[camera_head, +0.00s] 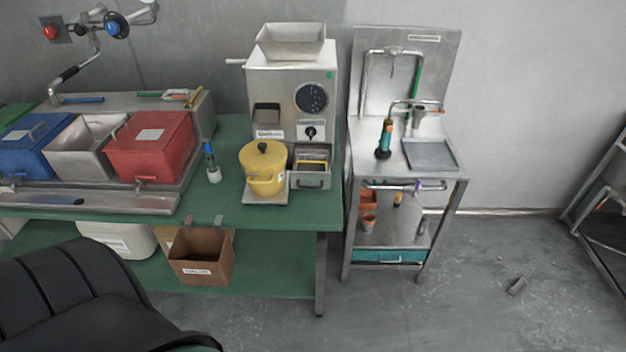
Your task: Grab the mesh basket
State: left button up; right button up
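I cannot make out a clear mesh basket in the head view. A brown open bin (201,258) with a label hangs at the front of the green table, below its top; I cannot tell whether its walls are mesh. A metal grinder (290,88) with a tray-shaped hopper stands on the table's back right. A small open drawer or box (311,168) at its lower front holds something yellow. Neither of my grippers is in view.
The green table (228,140) bears a yellow lidded pot (264,170), a red bin (152,147), a steel bin (88,148) and a blue bin (36,145). A steel stand (455,173) is at right. A black ribbed shape (75,300) fills the lower left. Floor at right is mostly clear.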

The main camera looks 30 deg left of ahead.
aim_at(311, 168)
jog(key=i+j+u, duration=0.15)
jog(key=u, duration=0.2)
jog(key=i+j+u, duration=0.1)
jog(key=u, duration=0.25)
jog(key=i+u, duration=0.35)
jog(key=l, duration=0.2)
jog(key=k+u, duration=0.05)
